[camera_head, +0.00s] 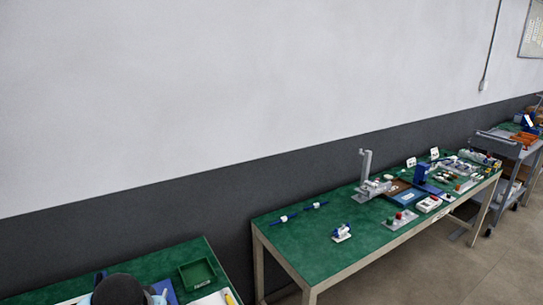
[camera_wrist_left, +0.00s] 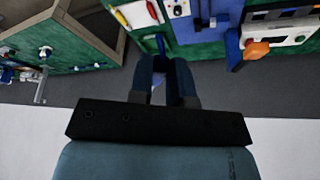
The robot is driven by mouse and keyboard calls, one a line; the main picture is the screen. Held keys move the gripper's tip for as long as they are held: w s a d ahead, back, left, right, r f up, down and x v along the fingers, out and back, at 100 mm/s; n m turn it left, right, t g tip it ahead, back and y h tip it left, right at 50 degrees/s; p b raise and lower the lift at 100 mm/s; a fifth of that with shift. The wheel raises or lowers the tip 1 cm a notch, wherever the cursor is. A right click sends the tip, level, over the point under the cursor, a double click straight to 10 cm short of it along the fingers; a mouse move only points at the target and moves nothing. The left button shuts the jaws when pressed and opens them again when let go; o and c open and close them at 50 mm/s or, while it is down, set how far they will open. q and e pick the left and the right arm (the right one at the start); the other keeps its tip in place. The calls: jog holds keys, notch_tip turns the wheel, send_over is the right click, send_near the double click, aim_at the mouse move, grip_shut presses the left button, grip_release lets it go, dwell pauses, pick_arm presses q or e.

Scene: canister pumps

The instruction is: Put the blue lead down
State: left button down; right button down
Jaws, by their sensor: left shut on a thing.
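My left gripper (camera_wrist_left: 168,62) shows in the left wrist view with its two dark blue fingers close together. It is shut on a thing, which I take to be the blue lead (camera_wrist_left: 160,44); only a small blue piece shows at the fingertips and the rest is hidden. The fingers are over the front of a green bench top (camera_wrist_left: 197,36); the height above it is hard to tell. In the head view part of my arm shows at the bottom left, and the fingertips are hidden there. My right gripper is in neither view.
In the head view a near green bench (camera_head: 150,271) carries a green tray (camera_head: 198,273). A longer green bench (camera_head: 290,243) to the right holds small blue-and-white parts (camera_head: 284,218), a grey stand (camera_head: 366,170) and several devices. Its left part is mostly clear. A grey cart (camera_head: 500,145) stands beyond.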

pick_arm(q)
jog(key=w+a+f+n+y, duration=0.2)
jog(key=w+a+f+n, duration=0.4)
jog(key=w+a+f, duration=0.2)
jog(key=w+a, duration=0.2)
jog(key=a, duration=0.2)
jog(key=shift+w+f, duration=0.25)
jog(key=shift+g, duration=0.3)
notch_tip(320, 180, down, 15)
jog(key=shift+r+p, duration=0.1)
jog(key=shift+p, duration=0.4)
notch_tip(320, 180, down, 3)
jog(key=shift+r, duration=0.1)
jog(key=shift+f+p, duration=0.6)
jog(key=shift+f, duration=0.4)
jog(key=shift+f, duration=0.1)
